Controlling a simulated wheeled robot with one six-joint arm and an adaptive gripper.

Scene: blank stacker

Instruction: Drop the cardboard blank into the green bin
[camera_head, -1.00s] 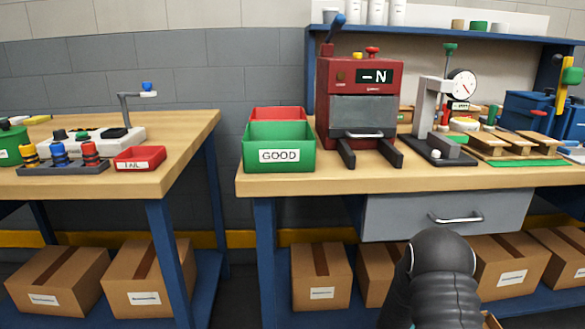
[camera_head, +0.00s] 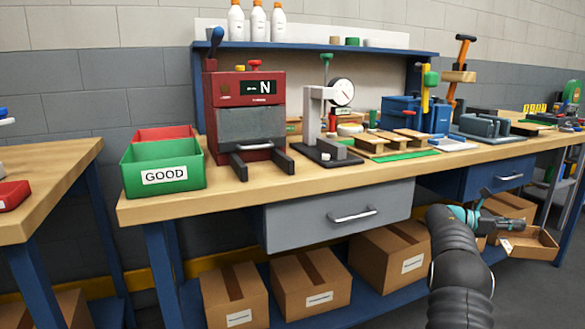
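The green bin (camera_head: 163,168), labelled GOOD, stands open at the left front corner of the main workbench. My gripper (camera_head: 522,228) is at the lower right, in front of the bench and below its top, far from the green bin. A folded brown cardboard piece (camera_head: 532,245) with a pale patch, which looks like the cardboard blank, hangs at my gripper's fingers. The fingers appear shut on it, though the contact is small and partly hidden. My dark arm rises from the bottom edge beside it.
A red bin (camera_head: 165,133) stands right behind the green one. A red machine (camera_head: 245,115) and a dial gauge stand (camera_head: 325,120) are to its right. A grey drawer (camera_head: 338,215) hangs below the benchtop. Cardboard boxes (camera_head: 310,283) fill the low shelf. Open floor lies at right.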

